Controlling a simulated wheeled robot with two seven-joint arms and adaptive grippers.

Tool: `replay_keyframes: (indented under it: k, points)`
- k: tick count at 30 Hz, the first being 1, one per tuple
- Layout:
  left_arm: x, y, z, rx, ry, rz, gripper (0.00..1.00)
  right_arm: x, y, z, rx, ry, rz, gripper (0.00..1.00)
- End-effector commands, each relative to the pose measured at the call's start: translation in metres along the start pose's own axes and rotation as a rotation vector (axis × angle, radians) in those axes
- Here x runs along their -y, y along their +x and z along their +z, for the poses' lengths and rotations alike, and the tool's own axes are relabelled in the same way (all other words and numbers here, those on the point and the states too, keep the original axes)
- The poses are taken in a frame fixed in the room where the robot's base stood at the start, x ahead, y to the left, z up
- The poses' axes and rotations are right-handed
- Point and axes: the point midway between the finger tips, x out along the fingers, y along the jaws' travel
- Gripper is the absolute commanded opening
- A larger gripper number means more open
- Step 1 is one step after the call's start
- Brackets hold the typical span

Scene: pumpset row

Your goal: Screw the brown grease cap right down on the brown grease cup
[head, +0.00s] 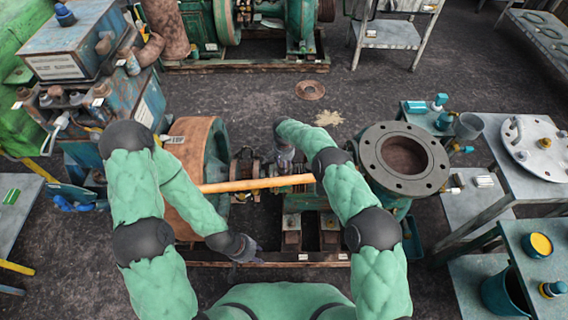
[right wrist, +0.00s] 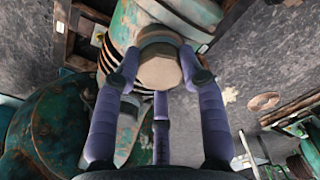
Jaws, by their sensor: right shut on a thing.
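In the right wrist view the brown grease cap (right wrist: 160,71) is a tan-brown faceted piece between the fingers of my right gripper (right wrist: 161,79). The fingers are closed around its sides. A darker brown band shows just beyond it against the green housing; I cannot tell cup from cap thread there, or how far down the cap sits. In the head view my right gripper (head: 284,152) is over the pump's shaft area, and its hand hides the cap and cup. My left gripper (head: 246,249) hangs low by the front frame rail, with its fingers too small to read.
A wooden bar (head: 258,184) lies across the machine between my arms. A large brown wheel (head: 190,142) stands left, a round flange (head: 367,150) right. Benches with a lid plate (head: 538,150) stand at right. The floor behind is mostly clear around a rusty disc (head: 310,90).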

Motion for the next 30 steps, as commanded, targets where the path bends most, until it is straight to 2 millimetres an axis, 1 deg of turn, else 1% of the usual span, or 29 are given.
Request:
replay_keyframes:
  k: [1, 8, 16, 26, 30]
  points:
    - [0.0002, 0.0006, 0.0, 0.0, 0.0, 0.0, 0.4, -0.0022, 0.0068, 0.0028, 0.005, 0.009, 0.004, 0.0]
    - [0.0002, 0.0007, 0.0, 0.0, 0.0, 0.0, 0.4, -0.0025, 0.0077, 0.0034, 0.006, 0.011, 0.005, 0.0]
    - [0.0002, 0.0007, -0.0001, 0.0, 0.0, 0.0, 0.4, -0.0028, 0.0104, 0.0041, 0.007, 0.16, 0.007, 0.0]
    - [0.0003, 0.0007, 0.0, 0.0, 0.0, 0.0, 0.4, -0.0032, 0.0115, 0.0049, 0.009, 0.184, 0.008, 0.0]
    - [0.0003, 0.0008, 0.0, 0.0, 0.0, 0.0, 0.4, -0.0033, 0.0121, 0.0053, 0.009, 0.304, 0.01, 0.0]
